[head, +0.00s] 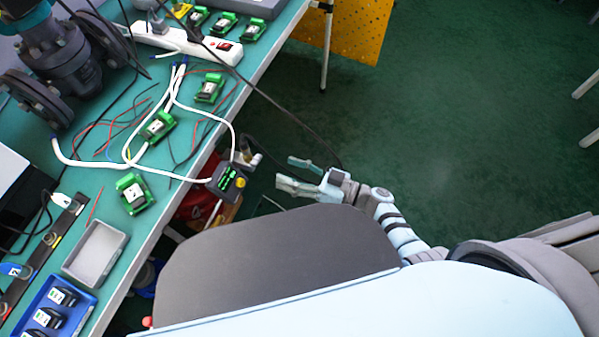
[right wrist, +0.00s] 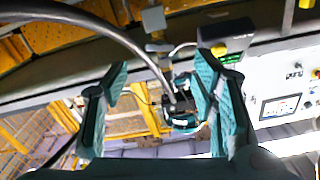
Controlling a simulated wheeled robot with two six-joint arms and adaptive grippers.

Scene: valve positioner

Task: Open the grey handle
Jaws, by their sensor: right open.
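A small grey fitting (head: 243,157), which looks like the grey handle, sits beside the black positioner box (head: 228,181) at the table's right edge. In the right wrist view a light grey square piece on a stem (right wrist: 153,18) looks like the same handle. It shows beyond and above the gap between my fingertips. My right gripper (head: 287,171) is open and empty, to the right of the fitting and apart from it. Its two teal fingers also frame the right wrist view (right wrist: 162,68). My left gripper is not in view.
The green table (head: 110,160) carries a power strip (head: 185,42), several green modules, wires, a grey tray (head: 96,252) and a blue tray (head: 55,310). A dark hose crosses near my right gripper, and close in front in the wrist view (right wrist: 95,22).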

